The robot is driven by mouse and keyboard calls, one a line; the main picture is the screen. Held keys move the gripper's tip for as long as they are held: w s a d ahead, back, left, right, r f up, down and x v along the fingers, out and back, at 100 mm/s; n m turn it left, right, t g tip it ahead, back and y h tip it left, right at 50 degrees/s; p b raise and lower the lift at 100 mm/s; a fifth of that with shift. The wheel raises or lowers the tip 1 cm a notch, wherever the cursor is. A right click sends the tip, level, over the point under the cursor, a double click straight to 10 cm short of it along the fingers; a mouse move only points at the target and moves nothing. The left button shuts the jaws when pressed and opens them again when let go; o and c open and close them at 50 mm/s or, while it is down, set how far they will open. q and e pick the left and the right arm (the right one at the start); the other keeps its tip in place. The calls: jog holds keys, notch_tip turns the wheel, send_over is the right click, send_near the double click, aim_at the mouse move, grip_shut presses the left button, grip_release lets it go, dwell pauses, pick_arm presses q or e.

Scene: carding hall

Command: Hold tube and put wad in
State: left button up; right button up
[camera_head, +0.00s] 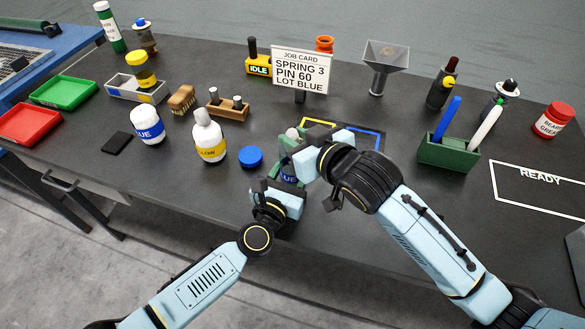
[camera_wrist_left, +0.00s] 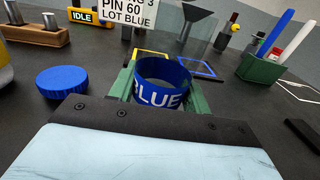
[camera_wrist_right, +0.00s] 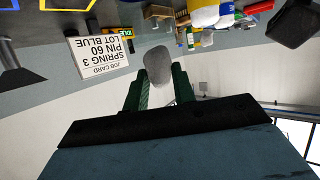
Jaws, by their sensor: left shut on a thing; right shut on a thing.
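A short open tube with a blue band reading BLUE (camera_wrist_left: 160,98) stands upright between the green fingers of my left gripper (camera_wrist_left: 163,78), which is shut on it. In the head view the tube (camera_head: 289,178) is partly hidden by my grippers. A pale grey wad (camera_wrist_right: 158,62) is held between the green fingers of my right gripper (camera_wrist_right: 158,85), which is shut on it. In the head view the wad (camera_head: 292,132) shows just above and behind the tube, outside it. My right gripper (camera_head: 293,142) comes in over the tube from the right.
A blue lid (camera_head: 250,157) lies left of the tube. Two bottles, blue-labelled (camera_head: 147,124) and yellow-labelled (camera_head: 209,138), stand further left. A job card (camera_head: 301,71) stands behind. A green pen holder (camera_head: 447,153) stands right. The READY outline (camera_head: 545,190) is empty.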

pick_arm(q)
jog(key=shift+s+d+r, duration=0.1)
jog(key=shift+d, duration=0.05)
pick_arm(e)
jog(key=shift+s+f, duration=0.2)
jog(key=shift+f, duration=2.25)
pick_arm(q)
jog(key=shift+d, duration=0.1)
pick_arm(e)
jog(key=o, duration=0.9)
jog(key=shift+s, duration=0.1)
pick_arm(q)
jog(key=shift+a, duration=0.25)
pick_arm(e)
jog(key=shift+o, duration=0.5)
jog(key=r+v, duration=0.1)
jog(key=v, duration=1.1)
jog(key=shift+w+r, duration=0.2)
jog(key=shift+r, duration=0.15)
jog(key=shift+a, duration=0.1)
pick_arm(q)
jog(key=o, duration=1.5)
jog(key=shift+c, duration=0.2)
